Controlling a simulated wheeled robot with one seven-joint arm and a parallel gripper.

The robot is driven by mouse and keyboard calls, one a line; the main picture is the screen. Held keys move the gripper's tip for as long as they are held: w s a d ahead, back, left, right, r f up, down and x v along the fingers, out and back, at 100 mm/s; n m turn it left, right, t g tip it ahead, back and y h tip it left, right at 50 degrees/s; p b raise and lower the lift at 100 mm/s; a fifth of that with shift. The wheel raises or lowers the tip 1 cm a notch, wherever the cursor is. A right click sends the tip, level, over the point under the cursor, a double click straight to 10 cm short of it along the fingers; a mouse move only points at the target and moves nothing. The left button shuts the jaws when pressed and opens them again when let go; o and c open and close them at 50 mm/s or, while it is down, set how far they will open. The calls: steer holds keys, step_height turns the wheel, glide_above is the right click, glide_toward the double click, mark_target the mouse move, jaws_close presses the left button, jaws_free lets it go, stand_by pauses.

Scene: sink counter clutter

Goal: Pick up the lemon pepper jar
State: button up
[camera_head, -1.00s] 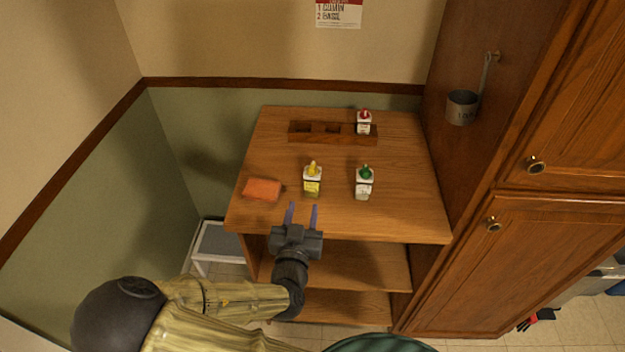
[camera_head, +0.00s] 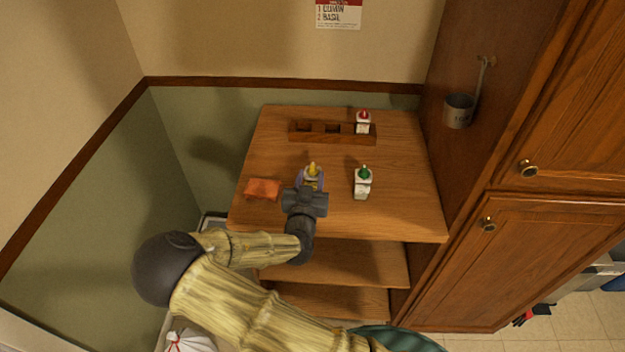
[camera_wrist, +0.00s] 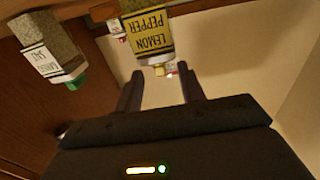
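The lemon pepper jar (camera_head: 312,172), with a yellow cap and yellow label, stands upright on the wooden counter. It also shows in the wrist view (camera_wrist: 150,35), where it appears upside down with its label readable. My gripper (camera_head: 311,178) is at the near side of the jar, with its fingers apart on the jar's left and right. In the wrist view my gripper (camera_wrist: 160,76) is open, and the jar's cap shows between the finger directions. I cannot tell whether a finger touches the jar. My gripper's body hides the jar's lower part in the head view.
A green-capped garlic salt jar (camera_head: 363,185) stands to the right. An orange sponge-like block (camera_head: 262,189) lies to the left. Behind is a wooden rack (camera_head: 347,138) with a red-capped jar (camera_head: 362,123) at its right end. A tall cabinet (camera_head: 475,150) bounds the right side.

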mark_target(313, 164)
steer(key=shift+w, duration=0.1)
steer(key=w, duration=0.2)
steer(key=w+p, duration=0.1)
steer(key=w, duration=0.2)
steer(key=shift+w+d, duration=0.3)
steer(key=shift+w, duration=0.1)
stand_by(0.3)
jaws_close()
